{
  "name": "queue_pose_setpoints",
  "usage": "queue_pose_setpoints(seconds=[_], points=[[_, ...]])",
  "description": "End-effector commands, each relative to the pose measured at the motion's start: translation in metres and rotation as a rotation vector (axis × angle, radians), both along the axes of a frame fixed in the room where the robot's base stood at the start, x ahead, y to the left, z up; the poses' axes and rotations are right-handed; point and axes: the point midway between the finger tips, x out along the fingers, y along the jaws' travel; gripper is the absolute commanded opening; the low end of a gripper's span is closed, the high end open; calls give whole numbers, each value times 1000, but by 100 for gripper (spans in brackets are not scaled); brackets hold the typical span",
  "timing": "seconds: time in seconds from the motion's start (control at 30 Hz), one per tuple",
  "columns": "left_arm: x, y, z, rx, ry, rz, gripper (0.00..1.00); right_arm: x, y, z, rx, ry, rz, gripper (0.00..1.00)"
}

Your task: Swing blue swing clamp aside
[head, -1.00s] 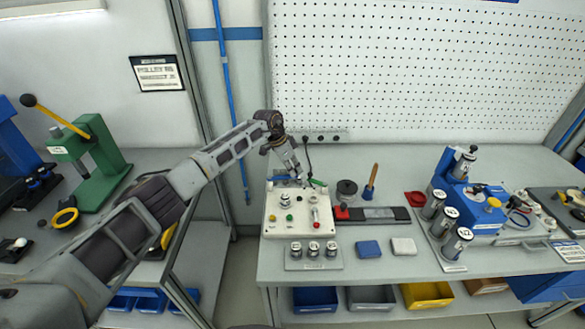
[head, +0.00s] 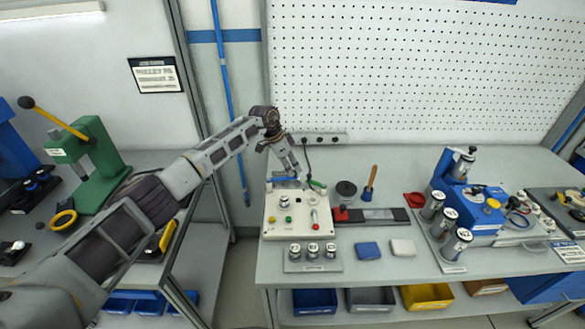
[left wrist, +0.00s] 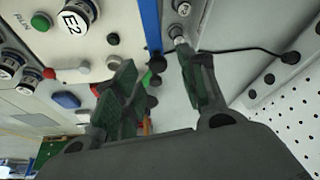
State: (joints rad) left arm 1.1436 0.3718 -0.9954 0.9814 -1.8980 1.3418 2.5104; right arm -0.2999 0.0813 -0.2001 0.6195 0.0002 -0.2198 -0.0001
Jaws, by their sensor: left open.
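The blue swing clamp (head: 285,179) is a flat blue bar along the back left of the white fixture plate (head: 272,222). In the left wrist view the blue bar (left wrist: 151,24) runs down from the top edge toward a black knob. My left gripper (head: 304,184) is over the back of the plate, at the bar's right end. In the left wrist view its two green-padded fingers (left wrist: 156,58) are apart, with the bar's end showing between them. Whether they touch it I cannot tell. My right gripper is out of view.
Labelled cylinders (head: 313,251) stand in a rack before the plate. A power strip (head: 318,138) with a black cable is behind.

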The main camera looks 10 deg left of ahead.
Motion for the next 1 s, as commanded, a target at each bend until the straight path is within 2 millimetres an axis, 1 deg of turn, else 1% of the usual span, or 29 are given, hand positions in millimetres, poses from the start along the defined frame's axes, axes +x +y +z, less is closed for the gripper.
queue_pose_setpoints(seconds=[0.4, 0.6, 0.8, 1.0], points=[[-10, 21, 57, -1, -3, 2, 42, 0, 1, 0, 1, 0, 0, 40], [-14, 29, 80, 0, -3, 1, 42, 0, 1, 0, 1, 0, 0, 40], [-17, 33, 91, -1, -3, 1, 42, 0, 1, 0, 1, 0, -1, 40], [-17, 33, 92, 0, -2, 1, 42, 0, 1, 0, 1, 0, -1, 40]])
